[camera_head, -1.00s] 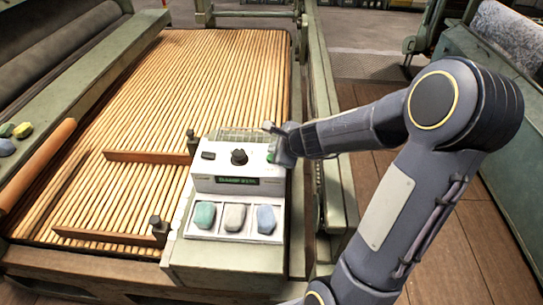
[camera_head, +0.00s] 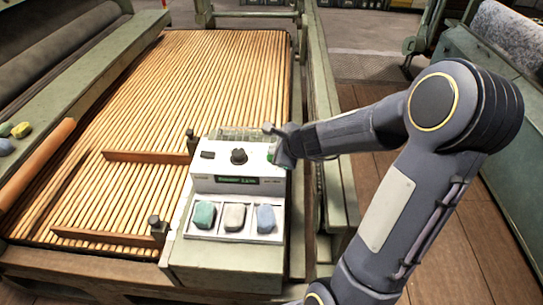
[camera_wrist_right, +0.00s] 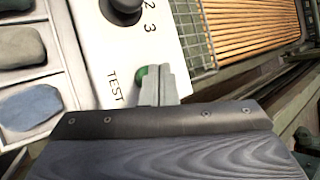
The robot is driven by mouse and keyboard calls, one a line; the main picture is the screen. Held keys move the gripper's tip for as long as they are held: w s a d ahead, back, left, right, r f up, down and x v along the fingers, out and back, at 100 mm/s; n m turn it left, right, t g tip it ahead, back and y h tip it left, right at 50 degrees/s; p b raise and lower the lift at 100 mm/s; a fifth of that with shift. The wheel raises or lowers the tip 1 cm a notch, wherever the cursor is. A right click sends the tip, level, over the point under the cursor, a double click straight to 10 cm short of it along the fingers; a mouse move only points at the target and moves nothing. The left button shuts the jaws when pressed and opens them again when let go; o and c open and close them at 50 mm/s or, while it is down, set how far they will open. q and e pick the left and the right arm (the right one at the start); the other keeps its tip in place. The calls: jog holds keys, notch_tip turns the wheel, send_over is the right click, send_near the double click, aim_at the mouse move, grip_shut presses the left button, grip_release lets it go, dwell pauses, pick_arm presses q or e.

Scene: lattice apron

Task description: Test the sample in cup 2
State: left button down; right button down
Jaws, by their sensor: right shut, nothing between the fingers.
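A cream tester box (camera_head: 210,184) stands on the green frame beside the slatted bed. It has a black dial (camera_head: 239,156), a small dark display (camera_head: 237,180) with green lettering too small to read, and a green button (camera_head: 271,154). The wrist view shows the dial (camera_wrist_right: 124,4) by the numbers 2 and 3, and the green button (camera_wrist_right: 142,76) marked TEST. Three front compartments hold a teal lump (camera_head: 205,214), a pale grey lump (camera_head: 235,216) and a blue lump (camera_head: 266,218). My right gripper (camera_head: 279,148) is shut and empty, its fingertips at the button, partly hiding it. My left gripper is not in view.
A wire-grid rack (camera_head: 245,134) sits behind the tester. Wooden bars (camera_head: 150,157) lie across the slatted bed (camera_head: 200,80). Several coloured lumps (camera_head: 21,130) rest on the left rail. The wooden floor at right is clear around my arm.

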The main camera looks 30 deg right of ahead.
jog(key=shift+f+b, duration=0.5)
jog(key=shift+b, duration=0.05)
dwell(0.4)
jog(key=shift+r, duration=0.15)
dwell(0.3)
jog(key=shift+r+p, duration=0.8)
jog(key=shift+p, duration=0.15)
notch_tip(320, 180, up, 5)
jog(key=p, duration=0.5)
dwell(0.3)
